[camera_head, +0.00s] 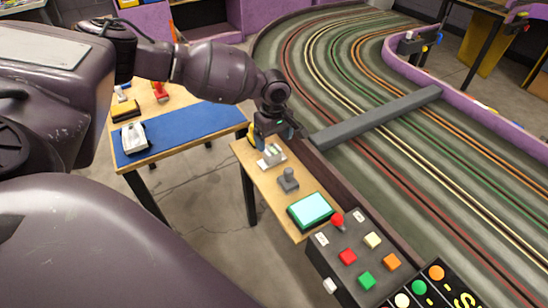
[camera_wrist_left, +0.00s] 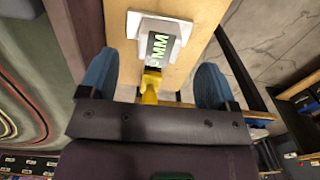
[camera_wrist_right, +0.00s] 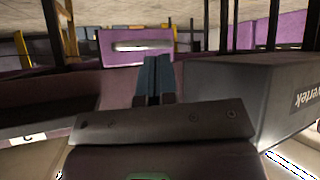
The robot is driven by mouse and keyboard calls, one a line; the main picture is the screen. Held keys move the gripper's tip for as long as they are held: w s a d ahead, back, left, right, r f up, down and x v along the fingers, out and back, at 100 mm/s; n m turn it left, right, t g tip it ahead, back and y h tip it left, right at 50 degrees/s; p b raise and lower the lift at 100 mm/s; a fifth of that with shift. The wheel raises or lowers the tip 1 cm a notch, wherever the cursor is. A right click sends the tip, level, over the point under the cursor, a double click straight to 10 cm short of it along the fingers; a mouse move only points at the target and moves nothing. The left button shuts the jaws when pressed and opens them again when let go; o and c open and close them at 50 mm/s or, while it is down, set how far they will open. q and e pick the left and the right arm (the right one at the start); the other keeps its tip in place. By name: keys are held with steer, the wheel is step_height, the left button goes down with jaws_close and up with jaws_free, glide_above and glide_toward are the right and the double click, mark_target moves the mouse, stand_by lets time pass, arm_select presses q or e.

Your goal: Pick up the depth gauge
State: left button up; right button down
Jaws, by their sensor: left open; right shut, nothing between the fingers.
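The depth gauge appears to be the pale block (camera_wrist_left: 176,27) with a dark display reading "MM" in green, in the left wrist view. A yellow piece (camera_wrist_left: 150,88) sits just below it there; I cannot tell if they are joined. In the head view the pale block (camera_head: 271,158) lies on the narrow wooden table. My left gripper (camera_head: 277,132) is just above and behind it. In the left wrist view its blue fingers (camera_wrist_left: 155,80) are apart on either side of the yellow piece, with nothing gripped. My right gripper (camera_wrist_right: 153,78) is shut and empty, away from the table.
A grey joystick-like piece (camera_head: 288,179), a green screen (camera_head: 311,210) and a button box (camera_head: 360,254) stand along the table toward the front. The slot track (camera_head: 400,150) borders it on the right. A second table with a blue mat (camera_head: 185,130) stands left, across a floor gap.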

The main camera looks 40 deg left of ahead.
mark_target(272, 149)
arm_select(q)
steer(key=f, duration=0.2)
steer(key=f+b, duration=0.1)
steer(key=f, duration=0.1)
steer(key=f+b, duration=0.1)
steer(key=f, duration=0.1)
steer(key=shift+w+a, duration=0.1)
steer(key=shift+a, duration=0.25)
steer(key=shift+r, duration=0.1)
steer(key=c, duration=1.1)
